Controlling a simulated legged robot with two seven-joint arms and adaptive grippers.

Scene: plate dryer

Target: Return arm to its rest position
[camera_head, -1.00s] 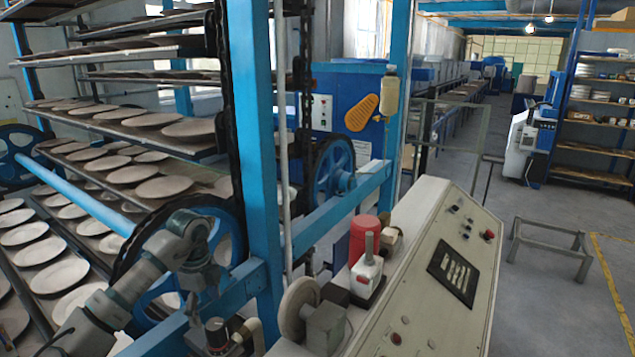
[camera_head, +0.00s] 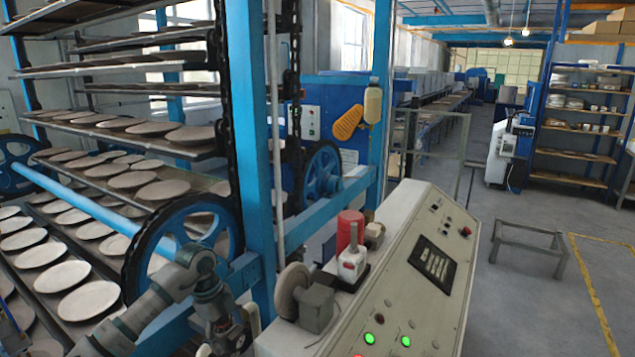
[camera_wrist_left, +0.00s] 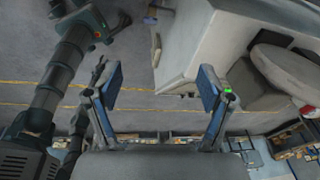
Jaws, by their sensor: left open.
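My left arm comes in at the lower left of the head view, bent in front of the blue frame. My left gripper shows in the left wrist view (camera_wrist_left: 161,80) with its two blue-padded fingers apart and nothing between them. In the head view its end is at the bottom edge and partly cut off. The control panel (camera_head: 425,265) stands to the right of the arm. Its pale casing also shows in the left wrist view (camera_wrist_left: 195,40), beyond the fingers. My right gripper does not show.
The plate dryer's racks (camera_head: 75,240) hold many plates at left, beside a blue wheel (camera_head: 185,235). A blue post (camera_head: 247,150) stands near the arm. A red cup-like object (camera_head: 349,230) is on the panel's ledge. A low metal stand (camera_head: 528,235) is on open floor at right.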

